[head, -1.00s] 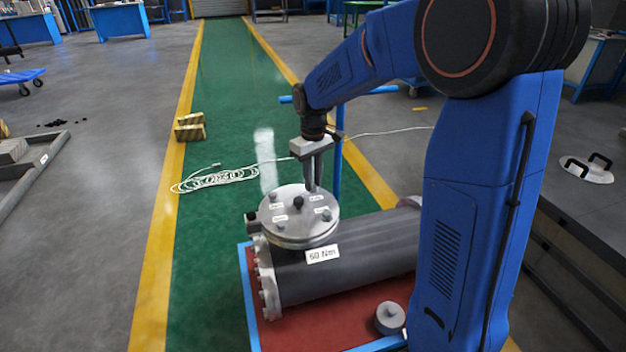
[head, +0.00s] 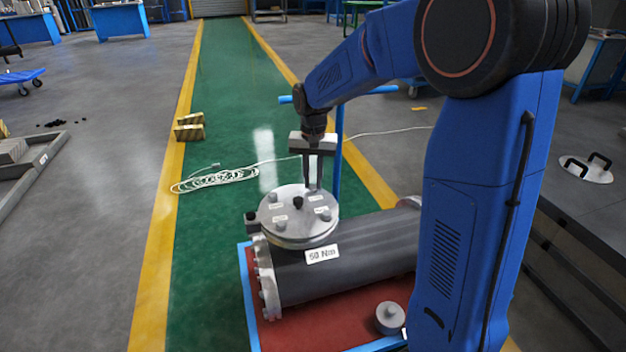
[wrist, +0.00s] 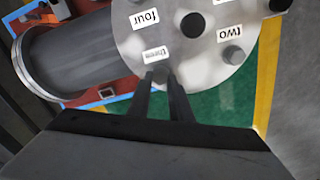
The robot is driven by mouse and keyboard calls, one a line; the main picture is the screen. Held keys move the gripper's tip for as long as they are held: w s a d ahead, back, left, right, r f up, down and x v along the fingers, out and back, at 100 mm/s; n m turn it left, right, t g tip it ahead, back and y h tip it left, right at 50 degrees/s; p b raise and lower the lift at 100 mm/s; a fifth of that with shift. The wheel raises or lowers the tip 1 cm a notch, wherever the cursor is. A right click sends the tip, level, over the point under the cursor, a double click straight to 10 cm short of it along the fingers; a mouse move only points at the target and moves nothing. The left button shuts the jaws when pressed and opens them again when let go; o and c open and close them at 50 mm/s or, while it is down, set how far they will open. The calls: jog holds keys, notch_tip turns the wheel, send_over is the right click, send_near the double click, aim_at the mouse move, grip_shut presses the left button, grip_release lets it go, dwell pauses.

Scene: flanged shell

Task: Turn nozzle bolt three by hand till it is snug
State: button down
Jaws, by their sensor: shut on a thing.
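The round grey nozzle cover (head: 300,222) lies on top of the shell (head: 355,250), with bolts around its edge and a black knob in the middle. In the wrist view, bolt three (wrist: 161,71) stands at the cover's rim beside its label (wrist: 156,54). My gripper (head: 313,187) points straight down at the far right part of the cover. In the wrist view, the fingertips of my gripper (wrist: 162,78) are on either side of bolt three and shut on it. Its lower part is partly hidden by the fingers.
Bolt two (wrist: 233,54) and the black centre knob (wrist: 192,23) stand close by on the cover. A blue post (head: 338,150) rises just behind my gripper. The shell sits on a red, blue-edged pallet (head: 300,330). A grey round part (head: 390,317) lies at its front.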

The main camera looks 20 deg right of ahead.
aim_at(313, 186)
jog(key=shift+r+m, duration=0.1)
jog(key=shift+m, duration=0.5)
jog(key=c, duration=1.6)
grip_release()
notch_tip(313, 186, up, 17)
jog(key=shift+r, duration=0.2)
jog(key=s+d+f+n+t, duration=0.1)
jog(key=s+d+n+t, duration=0.2)
jog(key=s, duration=1.5)
jog(key=s+d+f+n, duration=0.1)
jog(key=s+f, duration=0.2)
jog(key=s, duration=0.2)
jog(key=s+d+f+n+t, duration=0.1)
jog(key=s+f, duration=0.2)
jog(key=s, duration=0.2)
jog(key=s+d+f+n, duration=0.1)
jog(key=s+f, duration=0.2)
jog(key=s, duration=0.2)
jog(key=shift+s+d+f+t, duration=0.15)
jog(key=shift+d+t, duration=0.05)
jog(key=shift+t, duration=0.2)
